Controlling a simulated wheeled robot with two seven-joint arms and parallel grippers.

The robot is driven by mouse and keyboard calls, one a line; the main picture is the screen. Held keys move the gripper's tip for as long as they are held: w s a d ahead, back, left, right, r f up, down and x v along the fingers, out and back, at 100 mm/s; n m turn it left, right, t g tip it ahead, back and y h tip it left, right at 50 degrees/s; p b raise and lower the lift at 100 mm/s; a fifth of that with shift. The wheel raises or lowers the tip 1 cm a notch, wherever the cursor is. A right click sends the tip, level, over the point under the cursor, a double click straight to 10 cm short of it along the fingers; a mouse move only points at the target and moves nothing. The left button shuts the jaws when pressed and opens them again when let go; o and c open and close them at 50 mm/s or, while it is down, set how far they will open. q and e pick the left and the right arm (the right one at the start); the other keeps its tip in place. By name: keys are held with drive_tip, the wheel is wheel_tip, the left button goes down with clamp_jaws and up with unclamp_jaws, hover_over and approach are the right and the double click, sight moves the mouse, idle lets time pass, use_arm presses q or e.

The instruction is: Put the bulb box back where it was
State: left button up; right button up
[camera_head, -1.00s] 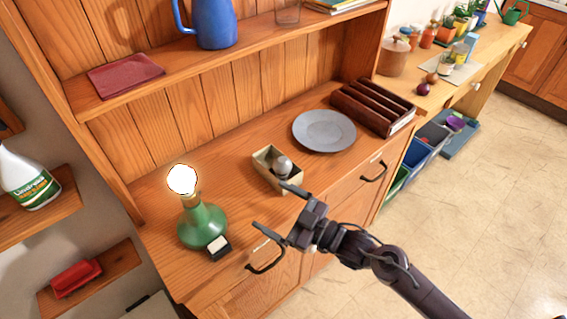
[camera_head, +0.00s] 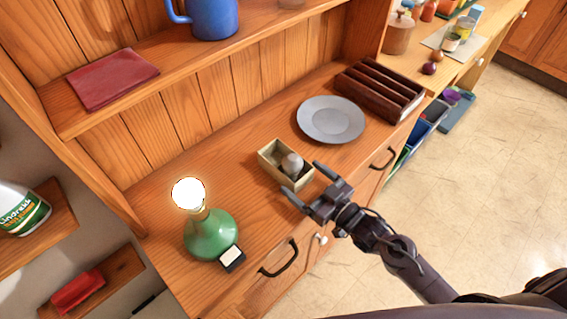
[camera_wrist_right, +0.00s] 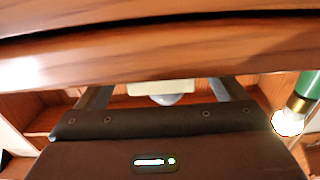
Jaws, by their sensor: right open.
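The bulb box (camera_head: 272,158) is a small open cream box on the wooden dresser top, with a grey bulb (camera_head: 292,165) in it. My right gripper (camera_head: 303,184) is open and empty, just at the box's near right side, over the front edge of the dresser. In the right wrist view the box (camera_wrist_right: 160,88) shows between the two fingers, with the rounded bulb (camera_wrist_right: 165,99) under it. I cannot tell whether a finger touches the box. My left gripper is not in view.
A green lamp (camera_head: 210,236) with a lit bulb stands left of the box, a small dark block (camera_head: 232,257) beside it. A grey plate (camera_head: 331,119) and a brown slotted rack (camera_head: 380,92) are to the right. Dresser top (camera_head: 165,225) is bare around the box. A shelf (camera_head: 190,70) overhangs behind.

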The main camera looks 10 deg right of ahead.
drive_tip(key=shift+w+a+r+p, duration=0.25)
drive_tip(key=shift+w+a, duration=0.1)
drive_tip(key=shift+w, duration=0.15)
drive_tip(key=shift+w+a+r+p, duration=0.1)
drive_tip(key=shift+w+a+p, duration=0.2)
drive_tip(key=shift+w, duration=0.15)
drive_tip(key=x, duration=0.2)
drive_tip(key=shift+w+a+p, duration=0.15)
drive_tip(key=shift+w+p, duration=0.1)
drive_tip(key=shift+p, duration=0.05)
drive_tip(key=shift+w+a+f, duration=0.1)
drive_tip(key=shift+w+a, duration=0.05)
drive_tip(key=shift+w, duration=0.15)
drive_tip(key=shift+w+a, duration=0.1)
drive_tip(key=c, duration=1.1)
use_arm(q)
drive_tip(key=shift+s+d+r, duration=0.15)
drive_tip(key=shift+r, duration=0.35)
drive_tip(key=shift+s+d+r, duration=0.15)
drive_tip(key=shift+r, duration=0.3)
use_arm(e)
drive_tip(key=shift+c, duration=0.2)
